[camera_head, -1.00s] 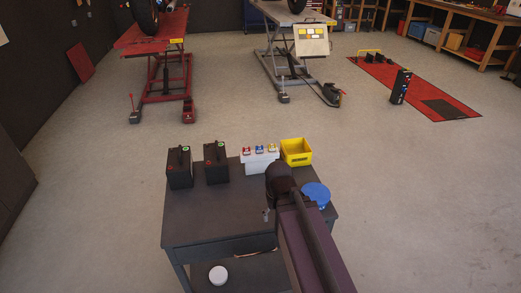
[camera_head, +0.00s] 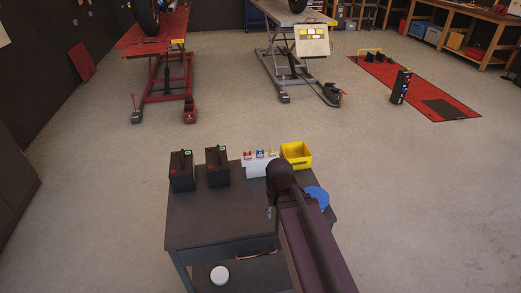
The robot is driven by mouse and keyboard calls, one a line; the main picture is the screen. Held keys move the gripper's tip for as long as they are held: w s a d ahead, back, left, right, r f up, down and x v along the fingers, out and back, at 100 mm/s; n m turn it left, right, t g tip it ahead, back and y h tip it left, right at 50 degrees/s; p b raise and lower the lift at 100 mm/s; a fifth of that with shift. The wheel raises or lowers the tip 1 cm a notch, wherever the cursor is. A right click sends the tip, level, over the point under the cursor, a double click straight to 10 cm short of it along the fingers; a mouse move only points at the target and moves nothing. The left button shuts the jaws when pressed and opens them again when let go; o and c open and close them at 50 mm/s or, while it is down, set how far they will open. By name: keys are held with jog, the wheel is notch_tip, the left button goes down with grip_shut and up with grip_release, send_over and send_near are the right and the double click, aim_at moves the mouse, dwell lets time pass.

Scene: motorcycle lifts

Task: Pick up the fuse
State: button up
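Small coloured fuses, a red one (camera_head: 247,155), a blue one (camera_head: 260,154) and a yellow one (camera_head: 273,152), sit in a row on top of a white holder (camera_head: 256,168) on the dark cart. My arm reaches over the right part of the cart and covers part of the holder's right side. Only a small tip of my gripper (camera_head: 269,212) shows beside the arm, above the cart top and nearer to me than the fuses. The arm hides the rest of it, so its opening and anything in it cannot be seen.
Two black batteries (camera_head: 181,172) stand left of the holder. A yellow bin (camera_head: 296,155) stands to its right. A blue round object (camera_head: 318,197) is partly behind my arm. The cart top (camera_head: 210,225) is clear at front left. A white round object (camera_head: 219,275) lies on the lower shelf.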

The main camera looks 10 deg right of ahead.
notch_tip(320, 180, up, 10)
jog(key=p, duration=0.8)
jog(key=shift+p, duration=0.3)
jog(key=shift+s+f, duration=0.15)
